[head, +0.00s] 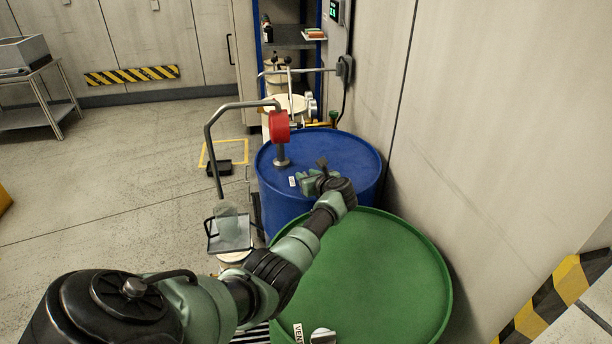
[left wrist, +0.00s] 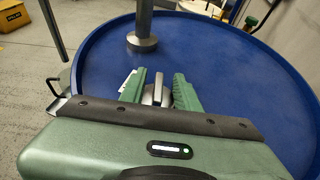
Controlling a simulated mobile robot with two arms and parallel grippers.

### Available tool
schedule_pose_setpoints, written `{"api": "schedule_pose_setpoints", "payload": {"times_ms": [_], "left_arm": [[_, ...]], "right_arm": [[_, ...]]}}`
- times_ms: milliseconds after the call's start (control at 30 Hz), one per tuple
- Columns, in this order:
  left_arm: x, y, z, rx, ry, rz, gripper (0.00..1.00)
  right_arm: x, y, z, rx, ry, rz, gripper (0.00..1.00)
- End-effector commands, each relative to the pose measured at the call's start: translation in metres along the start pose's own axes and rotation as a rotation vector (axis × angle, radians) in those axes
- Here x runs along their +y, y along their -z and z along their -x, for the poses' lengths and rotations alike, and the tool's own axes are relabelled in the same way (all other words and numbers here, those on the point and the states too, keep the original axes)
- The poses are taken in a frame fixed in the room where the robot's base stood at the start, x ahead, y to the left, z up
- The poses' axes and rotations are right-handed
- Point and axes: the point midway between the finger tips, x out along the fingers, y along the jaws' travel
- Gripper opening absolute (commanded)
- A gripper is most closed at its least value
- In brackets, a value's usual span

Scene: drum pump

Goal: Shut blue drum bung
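The blue drum (head: 345,152) stands against the wall, beyond the green drum. Its blue lid (left wrist: 240,75) fills much of the left wrist view. My left gripper (head: 310,181) is low over the lid's near part. In the left wrist view its two green fingers (left wrist: 159,92) are spread on either side of a small grey upright bung handle (left wrist: 157,91). A gap shows beside the handle, so the fingers look open around it. The bung's base is partly hidden by the gripper body. My right gripper is not in view.
A pump with a red head (head: 279,126) and a bent pipe (head: 208,150) rises from the blue lid, left of my gripper. The green drum (head: 385,275) stands nearer. A clear container on a tray (head: 229,234) is at left. The wall closes the right side.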

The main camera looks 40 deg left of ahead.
Motion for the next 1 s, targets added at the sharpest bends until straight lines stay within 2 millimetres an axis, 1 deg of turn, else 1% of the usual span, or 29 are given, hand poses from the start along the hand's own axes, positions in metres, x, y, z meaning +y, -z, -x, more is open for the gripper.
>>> {"api": "schedule_pose_setpoints", "payload": {"times_ms": [133,433,467,500,567,800,1000], "left_arm": [[0.0009,-0.0007,-0.0075,-0.001,-0.002,0.001,0.32],[0.0011,-0.0004,-0.0088,0.0,-0.002,0.0,0.32],[0.0011,-0.0004,-0.0088,0.0,-0.002,0.0,0.26],[0.0011,-0.0004,-0.0087,0.0,-0.001,0.0,0.15],[0.0011,-0.0004,-0.0087,0.0,-0.001,0.0,0.0],[0.0,-0.0004,-0.0081,0.001,0.006,0.0,0.0],[-0.0052,0.0005,-0.0056,0.012,0.071,-0.017,0.0]], "right_arm": [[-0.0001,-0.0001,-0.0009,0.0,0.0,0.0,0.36],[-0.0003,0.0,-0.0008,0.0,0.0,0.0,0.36],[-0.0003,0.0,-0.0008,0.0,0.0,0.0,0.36],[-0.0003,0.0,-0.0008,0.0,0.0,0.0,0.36],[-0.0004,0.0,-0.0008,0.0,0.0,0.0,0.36],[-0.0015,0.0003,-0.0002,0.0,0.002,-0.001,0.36],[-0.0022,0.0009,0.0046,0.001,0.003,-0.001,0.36]]}}
